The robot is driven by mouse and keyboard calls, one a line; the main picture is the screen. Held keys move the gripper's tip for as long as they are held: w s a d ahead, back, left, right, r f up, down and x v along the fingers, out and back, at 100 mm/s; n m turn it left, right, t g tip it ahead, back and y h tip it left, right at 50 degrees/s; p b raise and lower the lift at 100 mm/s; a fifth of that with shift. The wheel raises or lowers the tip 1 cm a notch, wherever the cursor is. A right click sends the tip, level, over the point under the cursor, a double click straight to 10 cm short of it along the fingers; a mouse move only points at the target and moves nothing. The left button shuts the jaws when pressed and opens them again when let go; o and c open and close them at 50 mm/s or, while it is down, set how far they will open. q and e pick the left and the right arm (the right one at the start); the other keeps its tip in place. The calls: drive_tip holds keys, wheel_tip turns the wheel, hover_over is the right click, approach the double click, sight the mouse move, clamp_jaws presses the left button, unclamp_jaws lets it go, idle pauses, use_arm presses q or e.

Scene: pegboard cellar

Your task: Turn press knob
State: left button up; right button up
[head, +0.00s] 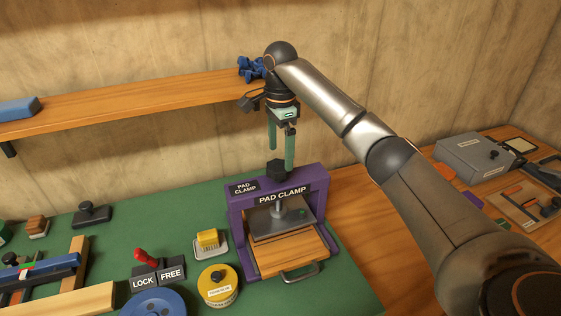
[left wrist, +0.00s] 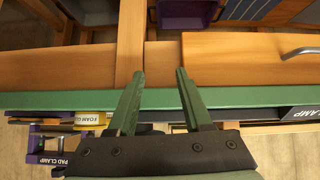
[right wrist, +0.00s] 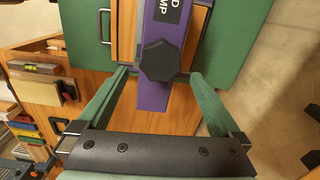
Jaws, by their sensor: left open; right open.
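The press is a purple frame (head: 318,187) labelled PAD CLAMP, standing on the green bench mat. Its black knob (head: 277,169) sits on top of the frame, with a grey plate (head: 272,224) below on a screw. My right gripper (head: 281,160) is open, fingers pointing down, just above and around the knob's top. In the right wrist view the black lobed knob (right wrist: 160,60) lies ahead between the open fingers, apart from both. My left gripper (left wrist: 155,75) is open and empty in the left wrist view, facing wooden drawer fronts; it is not in the head view.
A wooden drawer with a metal handle (head: 300,272) is under the plate. A red lever (head: 146,257) with LOCK and FREE labels, a yellow round tin (head: 218,287) and a yellow block (head: 208,238) stand to the left. A shelf (head: 130,104) runs behind.

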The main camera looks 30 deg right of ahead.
sight(280, 164)
drive_tip(key=shift+f, duration=1.85)
drive_tip(key=c, duration=1.2)
drive_tip(key=shift+c, duration=0.2)
